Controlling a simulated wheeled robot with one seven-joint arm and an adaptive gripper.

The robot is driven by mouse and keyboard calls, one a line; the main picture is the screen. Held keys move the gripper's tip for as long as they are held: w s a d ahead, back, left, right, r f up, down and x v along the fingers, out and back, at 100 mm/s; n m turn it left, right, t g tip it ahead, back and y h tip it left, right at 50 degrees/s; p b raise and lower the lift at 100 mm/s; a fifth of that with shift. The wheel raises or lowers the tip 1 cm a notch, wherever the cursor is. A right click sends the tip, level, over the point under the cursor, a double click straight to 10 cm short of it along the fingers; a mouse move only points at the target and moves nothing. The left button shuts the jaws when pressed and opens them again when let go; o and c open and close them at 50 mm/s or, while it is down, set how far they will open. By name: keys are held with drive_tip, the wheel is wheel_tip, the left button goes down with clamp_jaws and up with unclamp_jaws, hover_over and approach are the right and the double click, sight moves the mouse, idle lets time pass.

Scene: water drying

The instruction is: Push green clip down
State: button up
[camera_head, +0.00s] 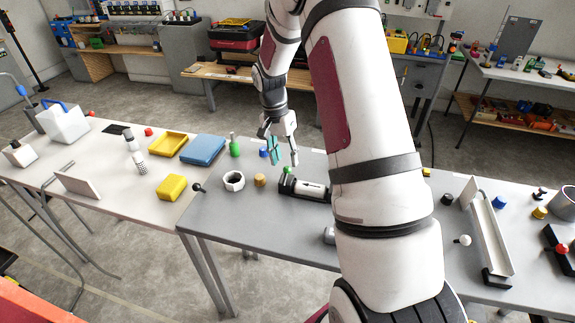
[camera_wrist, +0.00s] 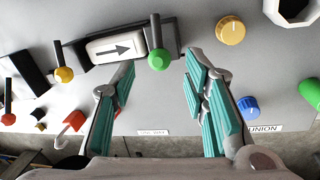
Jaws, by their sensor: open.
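The green clip (camera_wrist: 158,60) has a round green knob on a black stem at one end of a black holder (camera_wrist: 172,38). A white cylinder (camera_wrist: 112,47) with a black arrow lies in the holder. The green clip also shows in the head view (camera_head: 287,170), at the left end of the holder. My gripper (camera_head: 284,161) is open and empty, pointing down above that end. In the wrist view its teal-padded fingers (camera_wrist: 160,68) spread on either side of the green knob, apart from it. The holder's right part is hidden by my arm in the head view.
A yellow-knobbed clip (camera_wrist: 64,74) stands at the holder's other end. A tan knob (camera_head: 260,180), a white ring (camera_head: 234,181), a blue knob (camera_wrist: 248,107) and a green bottle (camera_head: 235,148) are nearby. The grey table (camera_head: 225,220) is clear in front.

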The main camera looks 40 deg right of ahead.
sight(287, 167)
drive_tip(key=shift+s+d+f, duration=0.1)
drive_tip(key=shift+s+f, duration=0.05)
drive_tip(key=shift+f, duration=0.75)
drive_tip(key=shift+s+d+f, duration=0.1)
drive_tip(key=shift+f, duration=0.8)
clamp_jaws()
